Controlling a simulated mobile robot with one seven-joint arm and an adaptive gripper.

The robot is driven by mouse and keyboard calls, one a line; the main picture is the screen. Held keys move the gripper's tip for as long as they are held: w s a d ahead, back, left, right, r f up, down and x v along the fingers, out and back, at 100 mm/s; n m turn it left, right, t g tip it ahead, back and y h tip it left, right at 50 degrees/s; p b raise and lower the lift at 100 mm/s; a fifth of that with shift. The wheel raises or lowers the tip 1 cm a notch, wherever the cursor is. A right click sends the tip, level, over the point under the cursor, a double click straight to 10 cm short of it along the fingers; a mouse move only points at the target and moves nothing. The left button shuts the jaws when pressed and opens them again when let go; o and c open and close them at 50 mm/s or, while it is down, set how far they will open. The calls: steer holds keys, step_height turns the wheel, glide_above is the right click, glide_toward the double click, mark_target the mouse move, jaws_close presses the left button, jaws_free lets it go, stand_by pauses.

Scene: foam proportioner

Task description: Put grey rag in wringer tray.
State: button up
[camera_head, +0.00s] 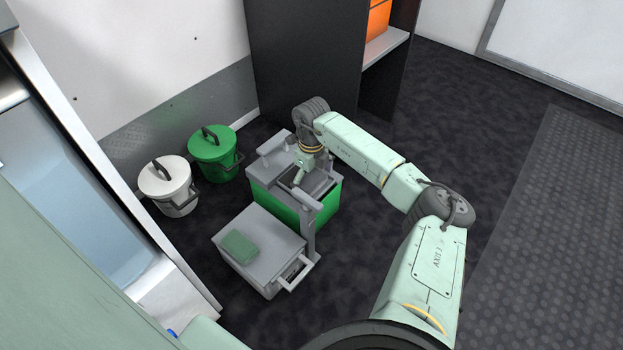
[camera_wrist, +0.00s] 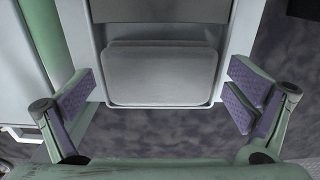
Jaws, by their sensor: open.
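A grey slab with rounded corners (camera_wrist: 160,76), which looks like the folded grey rag, lies inside a light grey frame in the wrist view. The frame appears to be the wringer tray (camera_wrist: 232,45). In the head view this wringer tray (camera_head: 318,183) tops a green-sided bucket unit, and my arm hides part of it. I cannot clearly tell rag from tray floor there. My gripper (camera_head: 300,172) is over the tray, pointing down. In the wrist view my gripper (camera_wrist: 161,103) is open, with purple pads on either side of the slab, apart from it.
A white bucket (camera_head: 168,187) and a green bucket (camera_head: 214,153) stand left. A dark cabinet (camera_head: 300,60) is behind. Floor at right is clear.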

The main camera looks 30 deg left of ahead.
mark_target(311, 179)
step_height(311, 179, up, 12)
steer(key=p, duration=0.2)
steer(key=shift+r+p, duration=0.2)
steer(key=shift+p, duration=0.2)
